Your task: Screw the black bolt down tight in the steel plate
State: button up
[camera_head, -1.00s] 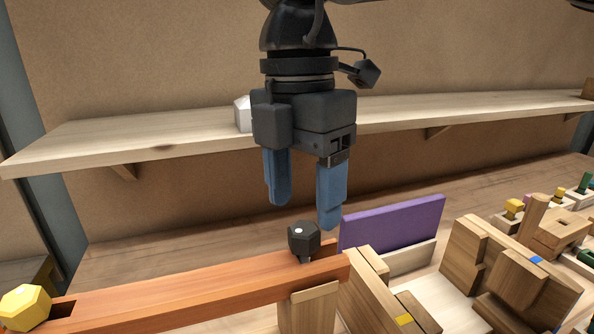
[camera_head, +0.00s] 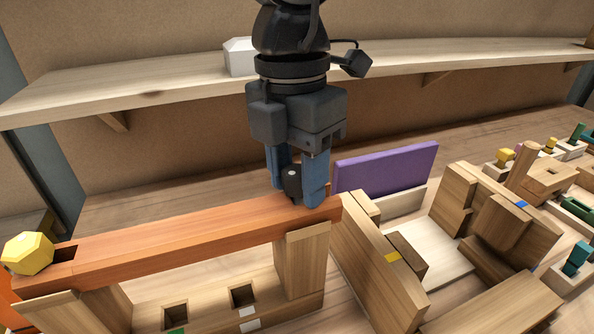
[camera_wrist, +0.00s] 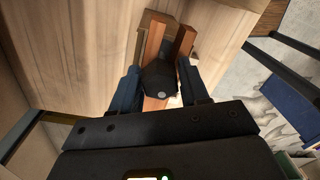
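The black bolt (camera_head: 292,183) has a faceted head with a pale dot on top. It stands at the right end of a long orange-brown beam (camera_head: 180,238), not in anything that looks like bare steel. My gripper (camera_head: 293,190) points down with its blue fingers on either side of the bolt head. In the wrist view the bolt head (camera_wrist: 159,80) fills nearly all the room between the fingers (camera_wrist: 160,78), so the gripper looks shut on it. The bolt's shank and any gap under its head are hidden. No steel plate can be made out.
A yellow faceted knob (camera_head: 28,253) sits at the beam's left end. A purple panel (camera_head: 385,166) stands right behind the beam's right end. Wooden fixtures (camera_head: 375,260) crowd the right side. A shelf (camera_head: 150,82) with a white block (camera_head: 239,57) runs behind my gripper.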

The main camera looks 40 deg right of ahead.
jog(key=c, duration=0.7)
jog(key=f+m+b, duration=0.1)
jog(key=b, duration=0.1)
jog(key=shift+d+m+b, duration=0.1)
jog(key=shift+m+b, duration=0.2)
jog(key=shift+b, duration=0.05)
jog(key=shift+m+b, duration=0.9)
jog(key=shift+b, duration=0.15)
jog(key=shift+r+m, duration=0.3)
jog(key=shift+f, duration=0.15)
jog(key=b, duration=0.1)
jog(key=m+b, duration=0.1)
jog(key=b, duration=0.1)
jog(key=shift+d+f, duration=0.15)
jog(key=shift+f, duration=0.15)
jog(key=shift+s+r+m+b, duration=0.1)
jog(key=shift+m+b, duration=0.2)
jog(key=shift+b, duration=0.3)
jog(key=shift+r, duration=0.1)
